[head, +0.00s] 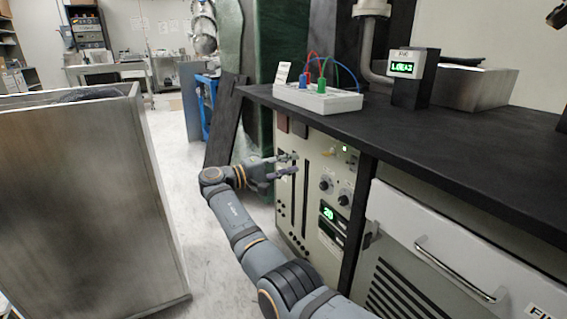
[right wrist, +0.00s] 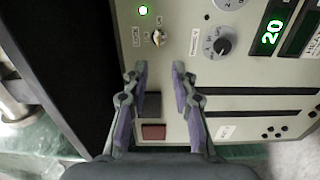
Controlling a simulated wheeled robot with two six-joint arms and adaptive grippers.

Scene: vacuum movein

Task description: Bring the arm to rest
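My right arm (head: 240,220) reaches from the bottom of the head view toward the front of a beige control panel (head: 320,190). My right gripper (head: 290,165) is open and empty in front of the panel's upper left part. In the right wrist view the gripper (right wrist: 160,68) has its two fingers apart. A toggle switch (right wrist: 158,38) marked LOCK lies just beyond the fingertips, with a lit green lamp (right wrist: 143,10) beside it. Contact with the panel cannot be seen. My left gripper is not in view.
A black bench top (head: 430,130) overhangs the panel. It carries a white box with coloured cables (head: 318,98) and a small green display (head: 403,67). A drawer handle (head: 455,268) juts out at the right. A large metal bin (head: 80,190) stands left; floor between is clear.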

